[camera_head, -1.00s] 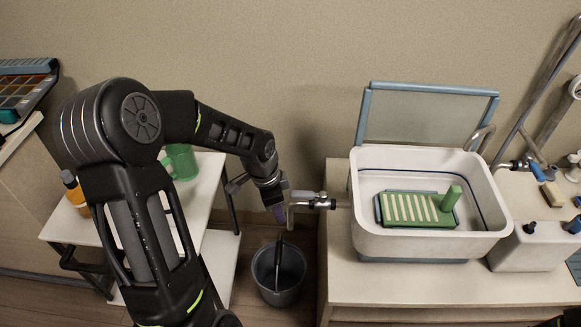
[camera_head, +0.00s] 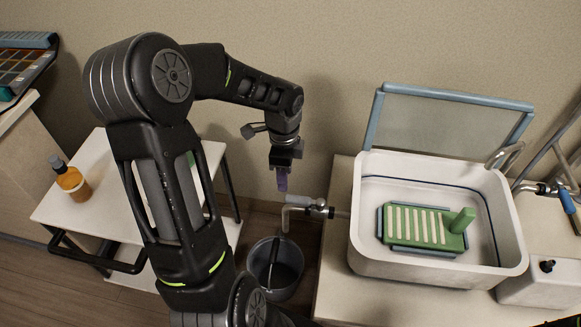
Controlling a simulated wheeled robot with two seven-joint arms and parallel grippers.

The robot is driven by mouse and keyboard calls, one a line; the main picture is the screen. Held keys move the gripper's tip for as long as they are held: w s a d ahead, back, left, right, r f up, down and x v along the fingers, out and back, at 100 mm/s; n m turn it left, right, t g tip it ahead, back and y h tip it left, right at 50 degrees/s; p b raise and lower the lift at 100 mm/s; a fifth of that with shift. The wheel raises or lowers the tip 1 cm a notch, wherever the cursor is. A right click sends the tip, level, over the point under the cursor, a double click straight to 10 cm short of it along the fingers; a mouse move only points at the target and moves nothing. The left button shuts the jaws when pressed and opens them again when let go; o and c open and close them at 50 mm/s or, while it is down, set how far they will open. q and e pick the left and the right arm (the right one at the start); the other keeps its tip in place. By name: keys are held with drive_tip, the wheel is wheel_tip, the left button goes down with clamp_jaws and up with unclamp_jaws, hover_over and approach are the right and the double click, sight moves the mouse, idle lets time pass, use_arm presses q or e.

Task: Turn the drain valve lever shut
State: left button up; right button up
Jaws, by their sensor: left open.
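The drain valve (camera_head: 318,208) is a metal fitting on the pipe from the left side of the white tank (camera_head: 432,262). Its bent spout (camera_head: 287,218) points down over a dark bucket (camera_head: 277,268). The lever is too small to make out clearly, so I cannot tell its position. My left gripper (camera_head: 282,182) is open and points down, above and slightly left of the valve, near the spout's upper bend. My right gripper is out of view.
A green ribbed block (camera_head: 418,226) lies in the tank, whose lid (camera_head: 450,120) stands open behind. Another valve with a blue lever (camera_head: 567,201) is at the far right. A white side table (camera_head: 85,215) with an orange bottle (camera_head: 72,182) stands left, partly behind my arm.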

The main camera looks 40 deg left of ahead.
sight(305, 201)
use_arm(q)
drive_tip(key=shift+f, duration=0.1)
drive_tip(key=shift+f, duration=0.1)
wheel_tip(305, 201, down, 8)
drive_tip(key=b, duration=0.7)
drive_tip(key=shift+f+b, duration=0.1)
drive_tip(key=shift+b, duration=0.2)
drive_tip(key=shift+f, duration=0.15)
clamp_jaws()
idle(0.5)
